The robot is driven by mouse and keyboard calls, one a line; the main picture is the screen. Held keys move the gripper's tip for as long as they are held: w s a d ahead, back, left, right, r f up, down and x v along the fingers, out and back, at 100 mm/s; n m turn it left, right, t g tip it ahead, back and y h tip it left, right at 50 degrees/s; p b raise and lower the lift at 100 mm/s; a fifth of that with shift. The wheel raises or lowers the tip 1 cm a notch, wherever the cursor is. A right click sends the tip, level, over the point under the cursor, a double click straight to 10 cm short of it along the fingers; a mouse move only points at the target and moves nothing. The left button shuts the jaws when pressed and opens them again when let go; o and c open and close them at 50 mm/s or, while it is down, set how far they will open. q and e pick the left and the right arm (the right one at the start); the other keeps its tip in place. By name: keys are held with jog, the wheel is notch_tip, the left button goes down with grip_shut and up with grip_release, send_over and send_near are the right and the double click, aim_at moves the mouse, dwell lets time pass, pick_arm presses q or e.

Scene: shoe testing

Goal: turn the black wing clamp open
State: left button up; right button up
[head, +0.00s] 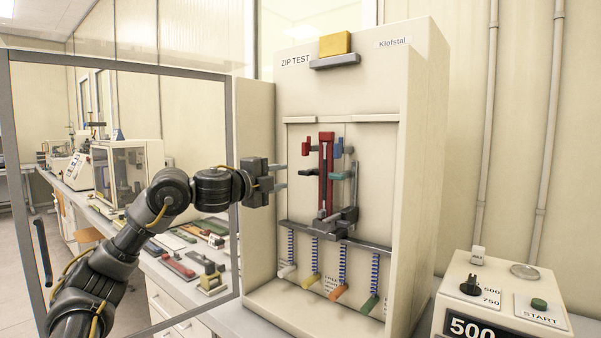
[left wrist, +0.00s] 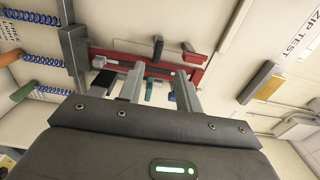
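The black wing clamp (left wrist: 158,48) shows in the left wrist view as a small dark tab beside the red bar (left wrist: 130,63), next to a dark reddish clamp (left wrist: 190,52). In the head view it is small and hard to make out, on the left of the upright red bar (head: 326,165), below the red clamp (head: 306,148). My left gripper (head: 281,177) is open and empty, just left of the clamps in the head view and apart from them. Its two fingers (left wrist: 158,88) show in the left wrist view with a gap between them. My right gripper is not in view.
A blue clamp (head: 338,150) and a teal clamp (head: 341,175) sit right of the bar. Below is a grey crossbar (head: 370,243) with blue springs and coloured tabs. The tester's left side panel (head: 253,180) is close to my left wrist. A control box (head: 500,300) stands at right.

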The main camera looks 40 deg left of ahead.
aim_at(303, 174)
pick_arm(q)
jog(key=w+p, duration=0.1)
jog(key=w, duration=0.6)
jog(key=shift+d+p, duration=0.1)
jog(key=shift+p, duration=0.2)
jog(key=shift+w, duration=0.55)
jog(key=shift+w+f, duration=0.15)
jog(key=shift+w, duration=0.1)
grip_shut()
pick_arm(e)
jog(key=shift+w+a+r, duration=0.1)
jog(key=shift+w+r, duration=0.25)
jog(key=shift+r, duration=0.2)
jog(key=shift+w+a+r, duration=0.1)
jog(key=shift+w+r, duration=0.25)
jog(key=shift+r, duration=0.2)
